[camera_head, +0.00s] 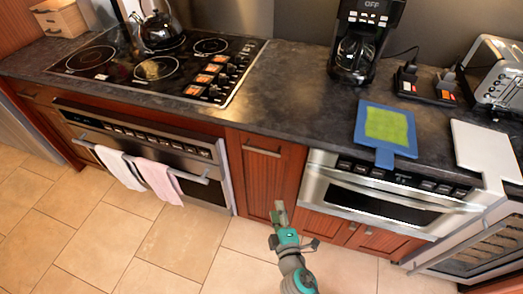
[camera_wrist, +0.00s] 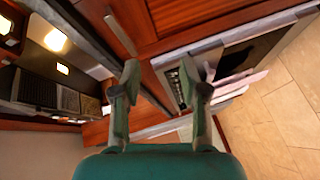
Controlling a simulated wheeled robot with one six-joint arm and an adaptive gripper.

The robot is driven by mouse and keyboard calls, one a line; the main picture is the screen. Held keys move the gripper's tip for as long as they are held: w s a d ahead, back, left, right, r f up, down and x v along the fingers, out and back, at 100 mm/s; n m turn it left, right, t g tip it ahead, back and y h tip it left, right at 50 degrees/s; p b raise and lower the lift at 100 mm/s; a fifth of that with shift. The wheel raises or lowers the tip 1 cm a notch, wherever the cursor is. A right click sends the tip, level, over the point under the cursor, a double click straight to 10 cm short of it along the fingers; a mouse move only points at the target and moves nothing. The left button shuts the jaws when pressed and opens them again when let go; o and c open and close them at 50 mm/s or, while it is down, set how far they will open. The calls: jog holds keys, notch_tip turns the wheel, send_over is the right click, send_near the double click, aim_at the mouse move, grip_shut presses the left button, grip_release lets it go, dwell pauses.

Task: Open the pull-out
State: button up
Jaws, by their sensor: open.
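The stainless microwave drawer (camera_head: 385,200) is built in under the counter at the right of the head view. Its front looks shut, with a dark window and a row of controls above it. A narrow wooden cabinet front (camera_head: 262,180) with a bar handle (camera_head: 262,151) is to its left. My gripper (camera_head: 280,207) is before the lower part of this cabinet front, left of the microwave drawer. In the wrist view my gripper (camera_wrist: 166,84) has its two fingers apart with nothing held between them. It appears clear of any handle.
An oven (camera_head: 150,145) with a white towel (camera_head: 120,167) and a pink towel (camera_head: 158,180) on its bar is at the left. A blue-edged board (camera_head: 366,125) and a white board (camera_head: 485,150) lie on the counter. The tiled floor (camera_head: 150,240) in front is clear.

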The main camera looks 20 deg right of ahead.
aim_at(261, 152)
jog(key=w+r, duration=0.1)
jog(key=w, duration=0.6)
jog(key=w+d+r+n+t+h, duration=0.1)
jog(key=w+r, duration=0.1)
jog(key=w, duration=0.5)
jog(key=w+r+n+h, duration=0.1)
jog(key=w+r, duration=0.1)
jog(key=w, duration=0.5)
jog(key=shift+w+d+r+t, duration=0.1)
jog(key=shift+d+r+t, duration=0.15)
jog(key=shift+d+t, duration=0.05)
grip_shut()
